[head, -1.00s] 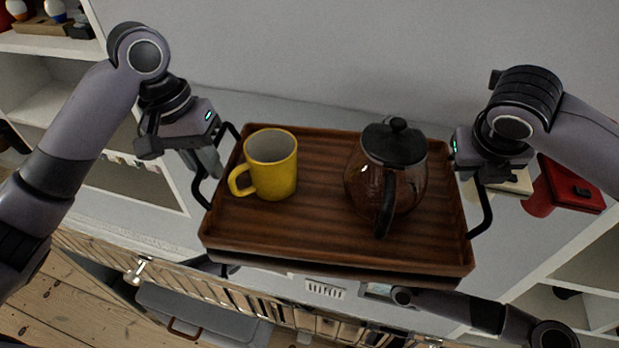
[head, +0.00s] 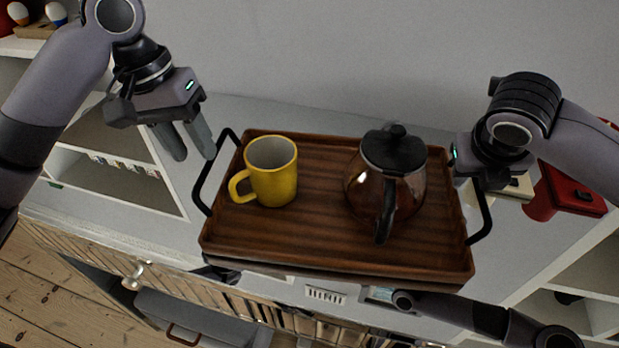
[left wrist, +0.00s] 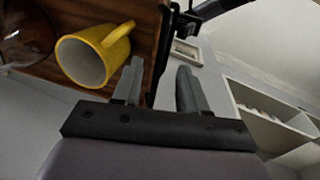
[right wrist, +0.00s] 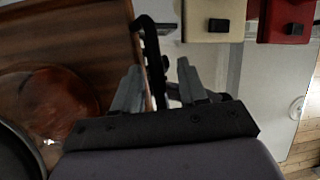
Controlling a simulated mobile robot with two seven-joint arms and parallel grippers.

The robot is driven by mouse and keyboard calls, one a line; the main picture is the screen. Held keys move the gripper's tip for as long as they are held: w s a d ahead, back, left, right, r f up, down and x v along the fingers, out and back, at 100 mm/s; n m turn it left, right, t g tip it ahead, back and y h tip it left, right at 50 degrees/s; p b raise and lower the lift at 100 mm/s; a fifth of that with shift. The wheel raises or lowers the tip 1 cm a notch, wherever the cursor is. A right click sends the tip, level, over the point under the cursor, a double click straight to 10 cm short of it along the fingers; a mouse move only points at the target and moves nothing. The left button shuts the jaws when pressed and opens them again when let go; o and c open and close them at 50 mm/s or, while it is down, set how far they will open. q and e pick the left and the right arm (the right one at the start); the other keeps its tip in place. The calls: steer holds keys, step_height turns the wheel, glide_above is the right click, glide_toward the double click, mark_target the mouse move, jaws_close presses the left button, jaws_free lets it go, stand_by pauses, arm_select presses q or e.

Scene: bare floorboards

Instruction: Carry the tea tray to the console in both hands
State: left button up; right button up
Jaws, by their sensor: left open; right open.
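The brown wooden tea tray (head: 310,240) rests on the grey-white console top (head: 165,232), with a black loop handle at each end. A yellow mug (head: 272,172) stands on its left part and a glass teapot with a black lid (head: 388,180) on its right part. My left gripper (head: 192,150) is open and empty, up and left of the left handle (head: 204,182), apart from it. In the left wrist view the mug (left wrist: 88,58) is beside its fingers. My right gripper (right wrist: 158,88) is open with the right handle (right wrist: 152,55) between its fingers.
A red box (head: 568,190) and a cream box (head: 515,186) stand right of the tray. White shelves (head: 110,170) are at the left. A wooden slatted front and a grey case (head: 190,318) lie below. The wall is behind.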

steer(key=shift+r, duration=0.1)
arm_select(q)
step_height(320, 180, up, 6)
steer(key=a, duration=0.1)
arm_select(e)
steer(key=v, duration=1.2)
arm_select(q)
steer(key=shift+w+a+r, duration=0.1)
stand_by(0.4)
